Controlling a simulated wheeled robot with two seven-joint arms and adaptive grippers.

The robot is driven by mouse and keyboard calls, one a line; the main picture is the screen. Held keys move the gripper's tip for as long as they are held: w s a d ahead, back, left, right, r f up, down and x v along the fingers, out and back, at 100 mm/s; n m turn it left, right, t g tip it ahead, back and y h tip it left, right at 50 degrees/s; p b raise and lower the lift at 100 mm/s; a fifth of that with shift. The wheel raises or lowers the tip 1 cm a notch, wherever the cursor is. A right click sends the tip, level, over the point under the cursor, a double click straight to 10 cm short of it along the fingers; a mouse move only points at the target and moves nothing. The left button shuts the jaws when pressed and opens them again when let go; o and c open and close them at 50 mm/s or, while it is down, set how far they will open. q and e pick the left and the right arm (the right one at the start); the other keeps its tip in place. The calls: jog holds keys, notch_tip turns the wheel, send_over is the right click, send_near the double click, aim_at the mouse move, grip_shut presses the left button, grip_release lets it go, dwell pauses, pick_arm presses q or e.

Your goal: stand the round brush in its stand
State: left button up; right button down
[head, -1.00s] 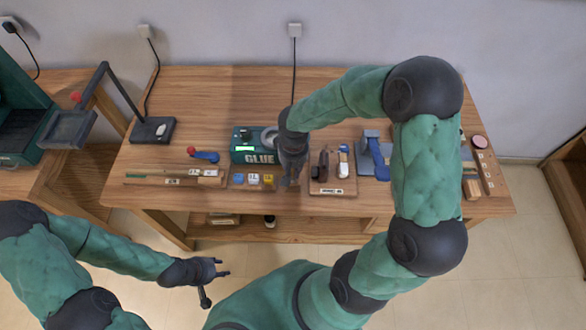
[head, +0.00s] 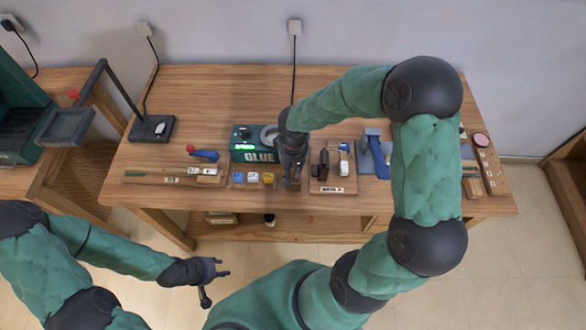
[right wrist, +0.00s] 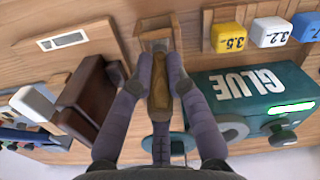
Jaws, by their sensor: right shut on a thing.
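My right gripper (right wrist: 160,75) is shut on a slim brown, wooden-looking piece (right wrist: 160,88), which I take to be the round brush; its bristles are not clear to see. It points at a small pale wooden holder (right wrist: 153,20), which looks like the stand. I cannot tell whether the brush is inside it or just in front. In the head view the right gripper (head: 291,180) is near the table's front edge, beside the green glue pot, and hides brush and holder. My left gripper (head: 222,272) is open and empty in front of the table.
The green glue heater (head: 246,156) stands close to the right gripper, with blue, white and yellow blocks (head: 253,178) in front. A wooden board (head: 327,190) with a dark brown piece (right wrist: 92,95) is on its other side. The back of the table is clear.

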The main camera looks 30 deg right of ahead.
jog(key=shift+f, duration=0.35)
dwell(0.3)
dwell(0.4)
jog(key=c, duration=0.7)
grip_release()
jog(key=shift+c, duration=0.2)
jog(key=shift+r, duration=0.15)
jog(key=shift+r+p, duration=2.3)
jog(key=shift+r, duration=1.1)
